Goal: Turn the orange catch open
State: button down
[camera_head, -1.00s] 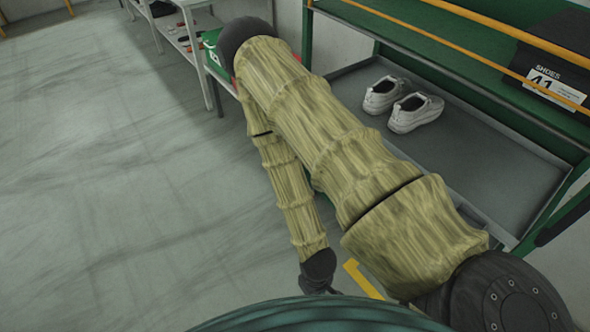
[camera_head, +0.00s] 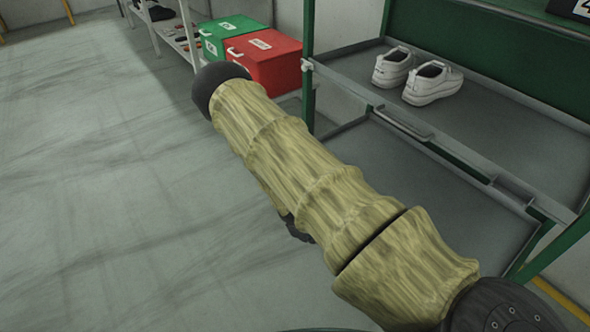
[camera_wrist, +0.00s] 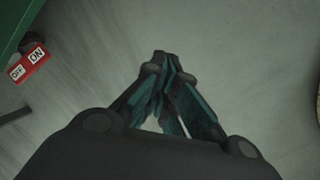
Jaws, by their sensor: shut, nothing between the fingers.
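No orange catch can be made out in either current view. My gripper (camera_wrist: 162,68) shows in the wrist view with its dark teal fingers together and empty, over bare grey floor. A red and white ON/OFF label (camera_wrist: 29,64) is at the upper left of the wrist view, beside a green edge and apart from the fingers. In the head view my arm crosses the middle and hides most of its own lower part.
A green rack with grey shelves (camera_head: 500,140) stands at the right, with a pair of white shoes (camera_head: 433,84) on its upper shelf. A green box (camera_head: 226,33) and a red box (camera_head: 268,62) stand behind my arm. The floor at the left is clear.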

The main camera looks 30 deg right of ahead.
jog(key=w+d+f+n+h+b, duration=0.2)
jog(key=w+d+b, duration=0.15)
jog(key=w, duration=0.35)
jog(key=w+d+f+n+t+h+b, duration=0.1)
jog(key=w+d+b, duration=0.1)
jog(key=w+b, duration=0.4)
jog(key=w+d+f+n+h+b, duration=0.2)
jog(key=w+d+b, duration=0.1)
jog(key=w, duration=0.5)
jog(key=w+r+n+t+h+b, duration=0.1)
jog(key=w+r+h+b, duration=0.1)
jog(key=w, duration=0.6)
jog(key=w+r+n+t+h+b, duration=0.1)
jog(key=w+r+t+h+b, duration=0.1)
jog(key=w+r+b, duration=0.2)
jog(key=w+b, duration=0.3)
jog(key=w, duration=0.1)
jog(key=shift+w+d+r+n, duration=0.2)
jog(key=shift+r+n, duration=0.1)
jog(key=shift+r, duration=0.1)
jog(key=shift+d+f, duration=0.1)
